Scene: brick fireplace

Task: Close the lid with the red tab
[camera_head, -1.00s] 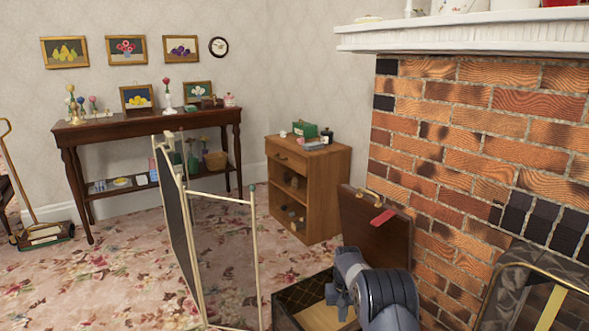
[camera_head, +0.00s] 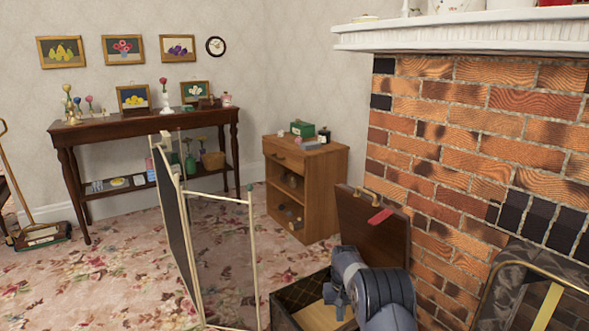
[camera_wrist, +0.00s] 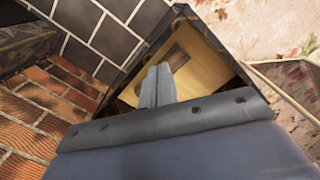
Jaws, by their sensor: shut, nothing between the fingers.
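A brown lid (camera_head: 362,222) stands raised on a dark box (camera_head: 287,305), beside the brick fireplace. The box is open, with a pale wooden floor. My grey arm covers its right part and the lower lid in the head view. In the wrist view, my gripper (camera_wrist: 158,84) is shut and empty, with its fingers over the open box, whose pale floor (camera_wrist: 203,72) shows behind them. I cannot tell their height above it. The red tab is not seen in the wrist view.
A brick fireplace (camera_head: 440,140) rises close on the right, with a brass-edged screen (camera_head: 505,290) in front. A folding frame (camera_head: 180,230) stands left of the box. A small wooden cabinet (camera_head: 325,190) is behind it. Flowered carpet lies open at left.

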